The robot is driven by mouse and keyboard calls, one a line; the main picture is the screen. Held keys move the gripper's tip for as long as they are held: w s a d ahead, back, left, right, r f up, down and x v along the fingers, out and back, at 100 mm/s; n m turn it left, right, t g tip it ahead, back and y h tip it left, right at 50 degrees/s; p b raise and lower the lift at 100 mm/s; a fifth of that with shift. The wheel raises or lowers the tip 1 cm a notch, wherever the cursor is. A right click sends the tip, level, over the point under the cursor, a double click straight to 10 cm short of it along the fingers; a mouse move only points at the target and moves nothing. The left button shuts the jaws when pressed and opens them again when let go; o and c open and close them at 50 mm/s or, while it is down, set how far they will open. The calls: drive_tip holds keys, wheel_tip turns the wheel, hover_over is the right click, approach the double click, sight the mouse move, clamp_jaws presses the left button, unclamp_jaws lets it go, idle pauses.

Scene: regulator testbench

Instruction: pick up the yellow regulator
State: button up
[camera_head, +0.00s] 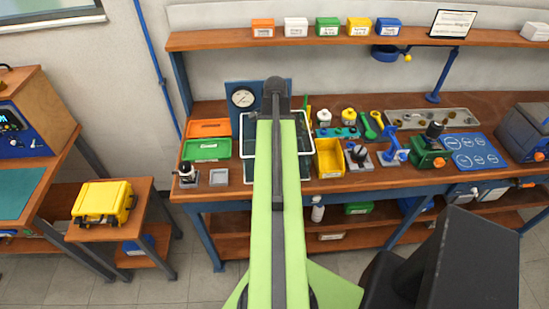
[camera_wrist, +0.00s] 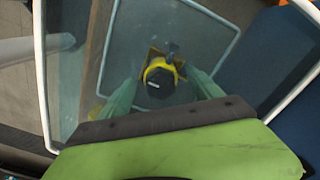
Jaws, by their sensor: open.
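The yellow regulator (camera_wrist: 152,66) shows in the wrist view as a yellow body with a dark round top. It is inside a clear space edged by a white frame (camera_wrist: 43,100). My gripper (camera_wrist: 160,78) is open, with one green finger on each side of the regulator. I cannot tell whether the fingers touch it. In the head view my green arm hides the regulator and my gripper. The white frame shows there on both sides of my arm (camera_head: 311,140).
The workbench (camera_head: 325,187) carries a pressure gauge (camera_head: 243,98), orange and green trays (camera_head: 206,150) left of my arm, and a yellow bin (camera_head: 329,158) close on its right. Green and blue devices stand further right. A shelf (camera_head: 220,39) runs above. A yellow case (camera_head: 102,201) sits left.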

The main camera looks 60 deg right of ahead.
drive_tip(key=shift+f, duration=0.2)
drive_tip(key=shift+c, duration=0.2)
clamp_jaws()
